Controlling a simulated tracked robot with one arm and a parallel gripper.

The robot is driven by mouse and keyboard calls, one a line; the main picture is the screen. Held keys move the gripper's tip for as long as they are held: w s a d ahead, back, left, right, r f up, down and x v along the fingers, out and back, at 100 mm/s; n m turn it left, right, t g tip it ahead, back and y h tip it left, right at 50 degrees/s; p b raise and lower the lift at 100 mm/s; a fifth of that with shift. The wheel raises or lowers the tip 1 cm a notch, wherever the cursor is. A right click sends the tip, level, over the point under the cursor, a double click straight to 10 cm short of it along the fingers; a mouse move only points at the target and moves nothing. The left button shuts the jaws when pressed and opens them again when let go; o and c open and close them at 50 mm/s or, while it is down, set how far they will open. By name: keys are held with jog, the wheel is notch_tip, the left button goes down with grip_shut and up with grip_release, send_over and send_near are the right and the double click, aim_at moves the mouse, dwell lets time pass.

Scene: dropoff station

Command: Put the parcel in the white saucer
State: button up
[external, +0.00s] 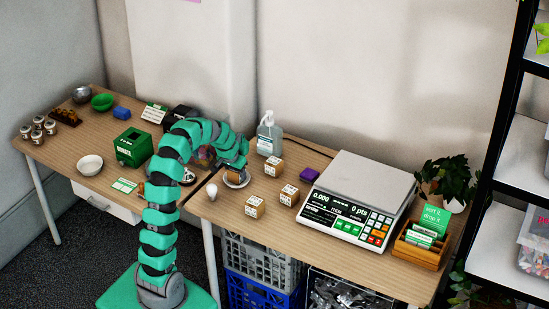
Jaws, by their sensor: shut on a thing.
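My gripper (239,170) is at the end of the arm, pointing down over a small white saucer (228,184) near the back left of the right-hand table. It is shut on a parcel that is mostly hidden by the fingers, low over the saucer; I cannot tell whether the parcel touches it. Other small cardboard parcels with white labels stand to the right: one at the back (273,167), one in the middle (289,195) and one nearer the front (255,207).
A white bowl (89,165) and a green box (133,148) are on the left table. Bare wood lies at the front.

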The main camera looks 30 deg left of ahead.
jog(key=o, duration=0.8)
jog(key=shift+o, duration=0.2)
jog(key=s+d+r+t+p, duration=0.2)
jog(key=s+r+t, duration=0.1)
jog(key=r, duration=1.5)
jog(key=s+d+r+t+p, duration=0.15)
jog(key=r+t, duration=0.25)
jog(key=r, duration=1.5)
jog(key=s+d+r+t, duration=0.1)
jog(key=s+r+t, duration=0.1)
jog(key=s+r, duration=0.3)
jog(key=s+d+r+t, duration=0.2)
jog(key=s+r, duration=0.3)
jog(key=r, duration=0.8)
jog(key=shift+r+t, duration=0.15)
jog(key=shift+t, duration=0.25)
